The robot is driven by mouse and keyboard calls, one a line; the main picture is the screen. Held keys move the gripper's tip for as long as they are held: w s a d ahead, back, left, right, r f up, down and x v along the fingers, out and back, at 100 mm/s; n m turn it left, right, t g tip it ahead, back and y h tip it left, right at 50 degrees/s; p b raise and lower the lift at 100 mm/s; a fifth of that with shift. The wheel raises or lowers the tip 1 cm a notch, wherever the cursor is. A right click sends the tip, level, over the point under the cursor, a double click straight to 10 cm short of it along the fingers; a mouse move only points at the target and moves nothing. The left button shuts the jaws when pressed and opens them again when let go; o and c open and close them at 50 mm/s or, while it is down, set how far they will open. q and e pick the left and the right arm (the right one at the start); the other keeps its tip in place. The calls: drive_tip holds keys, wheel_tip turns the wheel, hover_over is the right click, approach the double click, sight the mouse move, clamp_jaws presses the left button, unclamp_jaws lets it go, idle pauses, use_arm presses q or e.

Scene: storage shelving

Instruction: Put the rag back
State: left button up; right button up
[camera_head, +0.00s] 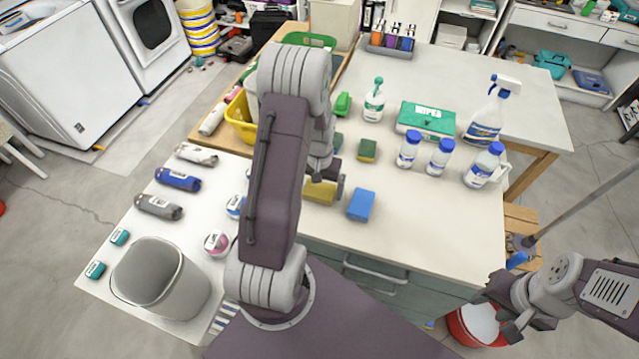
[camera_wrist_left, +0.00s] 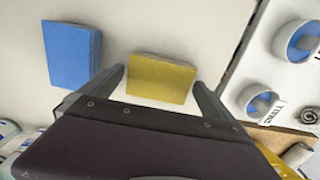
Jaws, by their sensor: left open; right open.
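No cloth that I can clearly name as a rag shows. A flat yellow sponge-like piece (camera_head: 320,192) lies on the white worktop (camera_head: 430,215) beneath my left gripper (camera_head: 326,180). In the left wrist view the yellow piece (camera_wrist_left: 160,79) sits between the two spread fingers of my left gripper (camera_wrist_left: 160,85), with visible gaps at its sides. A blue sponge-like piece (camera_head: 361,205) lies just to the right of it; it also shows in the left wrist view (camera_wrist_left: 72,54). My right gripper (camera_head: 494,312) is open and empty, low at the right beside the counter.
White bottles (camera_head: 440,157), a spray bottle (camera_head: 487,110) and a green wipes box (camera_head: 427,120) stand right and behind. A grey bin (camera_head: 160,280) and several rolled items (camera_head: 178,180) are on the left. A red bucket (camera_head: 476,326) is below my right gripper.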

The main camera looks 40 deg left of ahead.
sight(319, 190)
use_arm(q)
wheel_tip(319, 190, up, 12)
drive_tip(key=s+d+m, duration=0.1)
drive_tip(key=s+d, duration=0.3)
drive_tip(key=d, duration=0.2)
drive_tip(key=s+d+f+m+t, duration=0.1)
drive_tip(key=s+d+m, duration=0.1)
drive_tip(key=s+d, duration=0.2)
drive_tip(key=d, duration=0.3)
drive_tip(key=shift+s+d, duration=0.3)
drive_tip(key=shift+s, duration=0.05)
drive_tip(key=shift+f, duration=0.1)
